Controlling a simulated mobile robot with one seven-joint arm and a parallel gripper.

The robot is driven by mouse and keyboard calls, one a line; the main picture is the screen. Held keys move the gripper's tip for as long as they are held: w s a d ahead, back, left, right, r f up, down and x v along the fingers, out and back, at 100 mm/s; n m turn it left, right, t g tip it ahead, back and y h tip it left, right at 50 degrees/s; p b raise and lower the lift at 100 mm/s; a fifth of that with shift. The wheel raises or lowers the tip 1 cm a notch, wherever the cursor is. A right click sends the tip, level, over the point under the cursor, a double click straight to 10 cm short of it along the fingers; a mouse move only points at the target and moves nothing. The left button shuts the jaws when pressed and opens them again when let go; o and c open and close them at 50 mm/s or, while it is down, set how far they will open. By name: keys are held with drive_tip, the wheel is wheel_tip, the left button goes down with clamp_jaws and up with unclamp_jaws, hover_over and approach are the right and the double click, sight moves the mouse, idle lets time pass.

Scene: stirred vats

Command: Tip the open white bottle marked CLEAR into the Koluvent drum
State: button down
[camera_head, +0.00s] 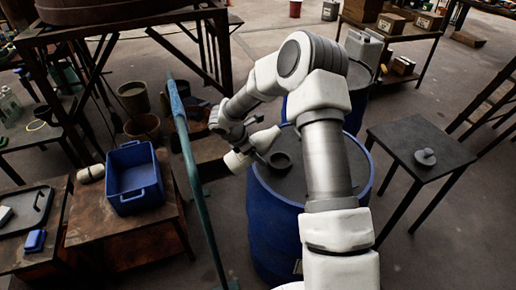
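A white bottle (237,161) is in my gripper (252,138) and lies tilted, well off upright, over the left edge of a blue drum (270,225). The fingers are small and partly hidden, but they appear closed around the bottle. The drum stands on the floor below my arm, and my arm hides part of it. No CLEAR or Koluvent marking is readable. I cannot see any liquid leaving the bottle.
A teal post (188,155) stands left of the drum. A blue bin (135,180) sits on a low brown table. Another blue drum (357,108) stands behind, near a grey canister (363,48).

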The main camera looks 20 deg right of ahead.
drive_tip(key=shift+a+f+y+p, duration=0.35)
drive_tip(key=shift+f+y+p, duration=0.3)
drive_tip(key=shift+y+p, duration=0.3)
drive_tip(key=shift+a+f+y+p, duration=0.35)
drive_tip(key=shift+f+y+p, duration=0.25)
drive_tip(key=shift+y+p, duration=0.35)
drive_tip(key=shift+f+y+p, duration=0.25)
drive_tip(key=shift+y+p, duration=0.15)
drive_tip(key=shift+p, duration=0.05)
drive_tip(key=shift+a+f+y+p, duration=0.15)
drive_tip(key=shift+f+y+p, duration=0.3)
drive_tip(key=shift+y+p, duration=0.55)
drive_tip(key=shift+r+m+g+y+p, duration=0.3)
drive_tip(key=shift+r+y+p, duration=0.15)
drive_tip(key=shift+p, duration=0.85)
drive_tip(key=shift+r+y+p, duration=0.45)
drive_tip(key=shift+r+p, duration=0.05)
drive_tip(key=shift+p, duration=0.2)
drive_tip(key=shift+d+r+y, duration=0.2)
drive_tip(key=shift+r+y, duration=0.3)
drive_tip(key=shift+y, duration=0.1)
drive_tip(key=shift+d+r+y, duration=0.15)
drive_tip(key=shift+r+y, duration=0.35)
drive_tip(key=shift+y, duration=0.1)
